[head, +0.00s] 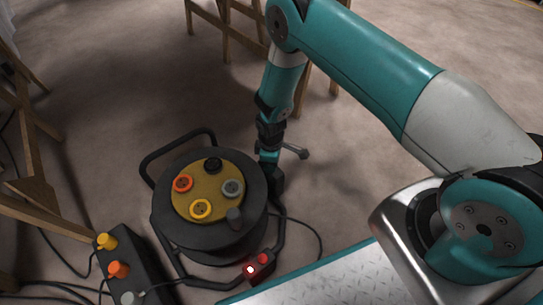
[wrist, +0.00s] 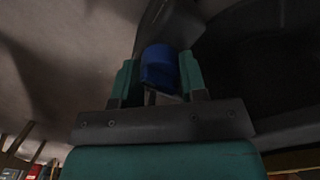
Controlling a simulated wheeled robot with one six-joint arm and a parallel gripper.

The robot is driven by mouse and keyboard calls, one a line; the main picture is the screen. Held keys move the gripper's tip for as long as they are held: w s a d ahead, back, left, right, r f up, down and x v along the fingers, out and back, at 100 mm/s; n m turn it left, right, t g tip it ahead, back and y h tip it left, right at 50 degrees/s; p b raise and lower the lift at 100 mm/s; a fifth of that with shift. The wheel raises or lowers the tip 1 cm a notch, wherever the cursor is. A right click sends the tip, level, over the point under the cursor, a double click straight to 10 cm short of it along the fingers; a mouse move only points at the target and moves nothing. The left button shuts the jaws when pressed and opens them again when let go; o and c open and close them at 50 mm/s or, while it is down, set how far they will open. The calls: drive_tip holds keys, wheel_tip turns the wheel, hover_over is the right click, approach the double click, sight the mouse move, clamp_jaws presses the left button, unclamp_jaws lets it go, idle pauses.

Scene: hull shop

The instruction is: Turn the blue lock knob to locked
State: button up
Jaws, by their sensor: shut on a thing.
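The blue lock knob (wrist: 160,66) shows in the wrist view, between the two teal fingers of my gripper (wrist: 158,82). The fingers are shut on its sides. In the head view my gripper (head: 270,175) points down at the right side of a black cable reel (head: 208,243). The knob is hidden there behind the gripper and the reel. I cannot read the knob's turn angle or any lock mark.
The reel has a yellow face (head: 207,189) with several coloured sockets and a tubular frame. A box with a lit red light (head: 250,269) sits in front. A dark block (head: 130,268) with coloured knobs stands lower left. Wooden trestles (head: 225,40) stand behind; open floor lies right.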

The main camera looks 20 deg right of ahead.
drive_tip(key=m+p, duration=0.2)
drive_tip(key=m, duration=0.2)
drive_tip(key=shift+w+r+m, duration=0.1)
drive_tip(key=shift+r+m, duration=0.05)
drive_tip(key=shift+m, duration=0.15)
drive_tip(key=shift+m+p, duration=0.65)
drive_tip(key=shift+m, duration=1.25)
drive_tip(key=o, duration=0.9)
wheel_tip(320, 180, up, 17)
drive_tip(key=p, duration=0.7)
drive_tip(key=shift+r, duration=0.1)
